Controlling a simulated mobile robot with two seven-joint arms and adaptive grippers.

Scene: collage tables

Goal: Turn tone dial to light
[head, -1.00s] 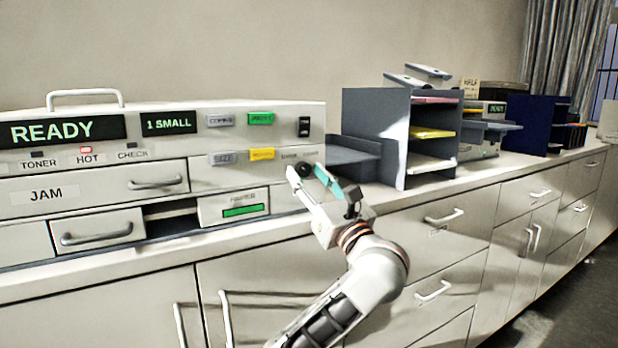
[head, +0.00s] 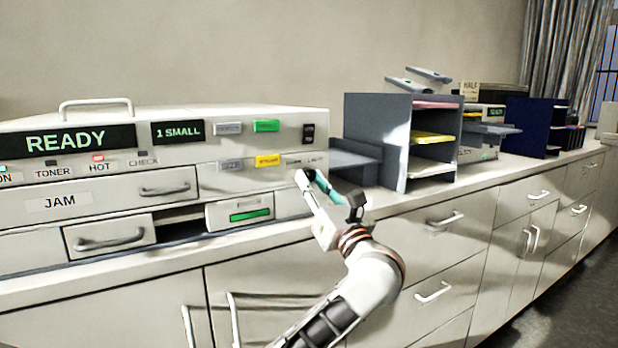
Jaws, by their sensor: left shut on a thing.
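The copier (head: 232,182) stands on the counter at the left. Its tone dial is at the right end of its front, below small labels (head: 304,160) that look like dark and light. My left gripper (head: 304,175) is shut on the tone dial. Its fingers cover the dial, so I cannot tell which way it points. My right gripper is not in view.
The copier shows a READY display (head: 80,140), a 1 SMALL display (head: 178,131), coloured buttons and a black switch (head: 308,133). A grey sorter (head: 376,130) with coloured paper stands to the right. Cabinets (head: 440,230) run below the counter.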

